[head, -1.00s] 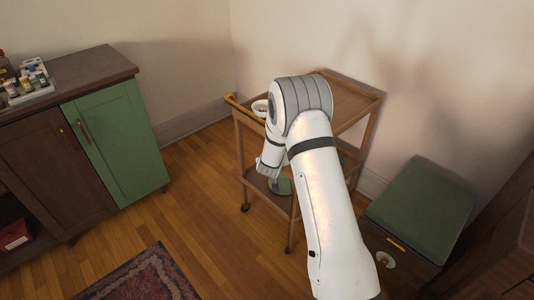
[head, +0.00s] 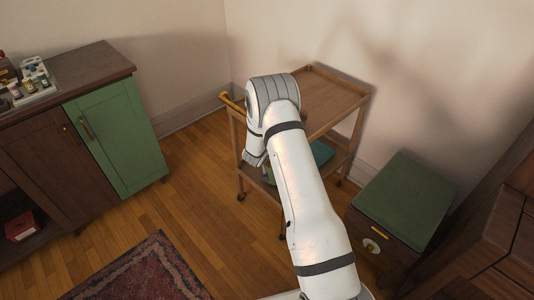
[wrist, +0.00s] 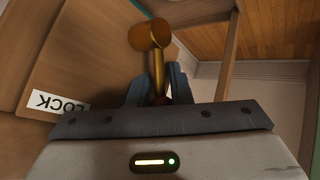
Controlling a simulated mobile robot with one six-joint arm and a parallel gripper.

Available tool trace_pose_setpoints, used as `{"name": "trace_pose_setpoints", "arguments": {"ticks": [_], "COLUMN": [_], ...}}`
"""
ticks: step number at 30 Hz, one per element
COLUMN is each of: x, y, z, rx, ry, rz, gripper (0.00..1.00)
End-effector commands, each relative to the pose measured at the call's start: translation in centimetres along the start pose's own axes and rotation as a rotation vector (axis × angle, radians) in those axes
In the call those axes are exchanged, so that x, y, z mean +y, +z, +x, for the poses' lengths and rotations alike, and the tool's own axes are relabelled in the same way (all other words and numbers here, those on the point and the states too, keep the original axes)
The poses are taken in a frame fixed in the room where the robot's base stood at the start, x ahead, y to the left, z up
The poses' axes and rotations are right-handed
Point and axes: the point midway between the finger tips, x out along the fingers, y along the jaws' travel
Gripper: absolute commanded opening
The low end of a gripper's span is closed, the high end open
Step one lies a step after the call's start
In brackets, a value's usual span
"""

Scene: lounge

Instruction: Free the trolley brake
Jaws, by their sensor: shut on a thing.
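The wooden trolley (head: 338,97) stands in the corner against the wall, with an upper and a lower shelf and a yellowish handle (head: 230,99) at its left end. In the wrist view, a brass brake lever (wrist: 158,68) with a round end rises between the fingers. My gripper (wrist: 160,86) is shut on the lever. A white label reading LOCK (wrist: 58,104), upside down, is on the wood to the left of the lever. In the head view my arm hides the fingers, the lever and part of the trolley.
A teal thing (head: 322,152) lies on the lower shelf. A green-topped cabinet (head: 408,200) stands right of the trolley, and a brown cabinet with a green door (head: 120,140) at left. A patterned rug (head: 140,275) lies in front. Open wood floor separates the trolley and left cabinet.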

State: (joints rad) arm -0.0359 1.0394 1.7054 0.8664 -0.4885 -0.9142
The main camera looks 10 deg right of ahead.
Motion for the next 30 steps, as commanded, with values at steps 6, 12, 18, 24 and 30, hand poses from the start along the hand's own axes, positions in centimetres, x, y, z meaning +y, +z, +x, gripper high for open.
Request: {"name": "trace_pose_setpoints", "arguments": {"ticks": [6, 12, 18, 24, 30], "x": [0.1, 0.2, 0.2, 0.2, 0.1], "y": [0.1, 0.0, 0.0, -0.1, -0.1], "z": [0.1, 0.1, -0.4, -3.5, -6.5], "rx": [0.000, 0.000, 0.000, 0.002, 0.001], "ry": [0.001, 0.002, 0.001, 0.001, 0.000], "rz": [0.000, 0.002, 0.002, 0.000, 0.001], "gripper": [0.25, 0.32, 0.32, 0.32, 0.32]}}
